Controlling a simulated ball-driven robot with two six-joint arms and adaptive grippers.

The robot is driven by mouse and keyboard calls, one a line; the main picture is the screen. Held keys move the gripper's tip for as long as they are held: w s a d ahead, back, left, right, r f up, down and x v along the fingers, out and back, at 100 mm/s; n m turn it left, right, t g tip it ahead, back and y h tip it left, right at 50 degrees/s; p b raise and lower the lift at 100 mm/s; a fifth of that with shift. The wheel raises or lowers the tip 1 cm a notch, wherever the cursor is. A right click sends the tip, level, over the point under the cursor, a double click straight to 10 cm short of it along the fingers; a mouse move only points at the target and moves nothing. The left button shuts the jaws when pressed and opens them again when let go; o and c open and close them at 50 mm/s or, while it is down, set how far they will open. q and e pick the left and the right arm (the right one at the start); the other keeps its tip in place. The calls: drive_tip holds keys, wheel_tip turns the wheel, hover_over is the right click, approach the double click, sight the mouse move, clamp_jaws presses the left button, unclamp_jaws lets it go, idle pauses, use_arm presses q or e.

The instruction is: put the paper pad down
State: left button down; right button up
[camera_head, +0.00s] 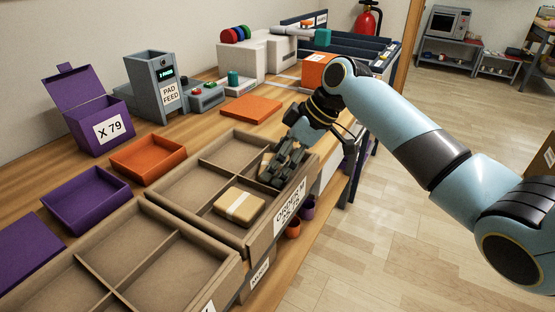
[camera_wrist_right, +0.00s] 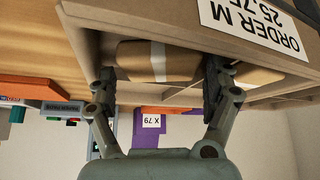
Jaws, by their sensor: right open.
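My right gripper (camera_head: 283,165) reaches down into the far right compartment of the cardboard order crate (camera_head: 165,207). Its jaws are open, one finger on each side of a brown paper pad (camera_wrist_right: 132,58) with a white band. In the head view only a sliver of this pad (camera_head: 265,165) shows beside the fingers. The wrist view does not show clearly whether the fingers touch it. A second banded pad (camera_head: 240,206) lies flat in the near right compartment. My left gripper is not in view.
The crate's raised walls and dividers are close around my right gripper. A second divided crate (camera_head: 92,255) stands nearer. An orange tray (camera_head: 148,158), a purple tray (camera_head: 86,197) and the grey pad feed (camera_head: 150,85) stand to the left. The crate's left compartments are empty.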

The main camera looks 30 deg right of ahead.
drive_tip(key=p+v, duration=0.1)
drive_tip(key=v, duration=1)
drive_tip(key=shift+r, duration=0.25)
drive_tip(key=shift+s, duration=0.15)
